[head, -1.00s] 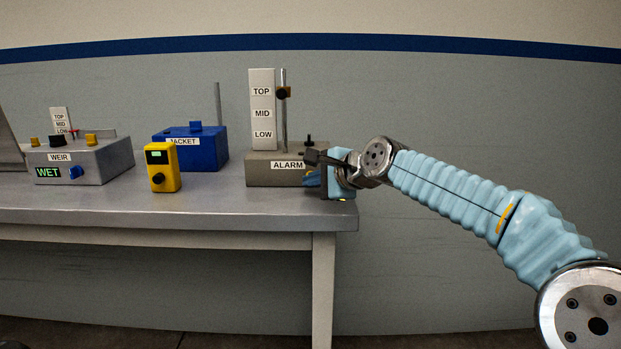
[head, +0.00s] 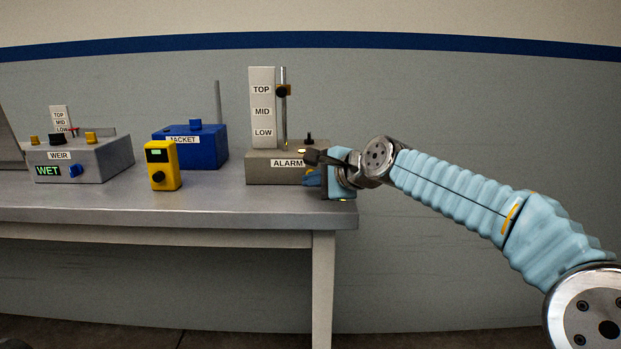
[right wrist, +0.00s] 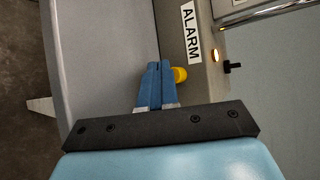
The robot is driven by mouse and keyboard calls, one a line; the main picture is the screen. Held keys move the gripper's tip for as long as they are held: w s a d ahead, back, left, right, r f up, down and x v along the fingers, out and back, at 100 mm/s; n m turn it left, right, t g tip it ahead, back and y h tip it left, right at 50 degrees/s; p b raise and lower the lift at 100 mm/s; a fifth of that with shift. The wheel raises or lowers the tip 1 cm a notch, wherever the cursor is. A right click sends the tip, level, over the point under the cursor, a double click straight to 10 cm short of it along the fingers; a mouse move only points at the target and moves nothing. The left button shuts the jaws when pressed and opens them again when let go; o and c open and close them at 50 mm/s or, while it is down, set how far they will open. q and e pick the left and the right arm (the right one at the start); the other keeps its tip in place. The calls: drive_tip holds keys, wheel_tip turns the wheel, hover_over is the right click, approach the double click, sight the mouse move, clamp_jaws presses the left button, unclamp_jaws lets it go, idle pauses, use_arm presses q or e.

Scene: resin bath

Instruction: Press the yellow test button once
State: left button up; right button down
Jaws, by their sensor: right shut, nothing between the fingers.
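The yellow test button (right wrist: 180,74) sticks out of the front of the grey ALARM box in the right wrist view. My right gripper's blue fingers (right wrist: 156,68) are shut and empty, right beside the button and partly covering it; I cannot tell whether they touch it. In the head view the right gripper (head: 313,178) is at the right end of the ALARM box (head: 262,178), hiding the button. An amber lamp (right wrist: 214,55) glows on the box. My left gripper is not in view.
The ALARM box stands near the right end of the grey bench (head: 240,205). A yellow handheld meter (head: 162,166), a blue JACKET box (head: 202,148) and a grey WEIR box (head: 80,160) reading WET stand to the left. The bench front between the meter and gripper is clear.

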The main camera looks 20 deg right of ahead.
sight(314, 208)
drive_tip(key=shift+s, duration=0.25)
drive_tip(key=shift+a, duration=0.1)
drive_tip(key=shift+s+a+b, duration=0.1)
drive_tip(key=shift+s+a, duration=0.15)
drive_tip(key=shift+s, duration=0.55)
drive_tip(key=shift+s+a+b, duration=0.1)
drive_tip(key=shift+s+a, duration=0.1)
drive_tip(key=shift+s, duration=0.65)
drive_tip(key=shift+s+a+b, duration=0.1)
drive_tip(key=shift+s+a, duration=0.15)
drive_tip(key=shift+s, duration=0.55)
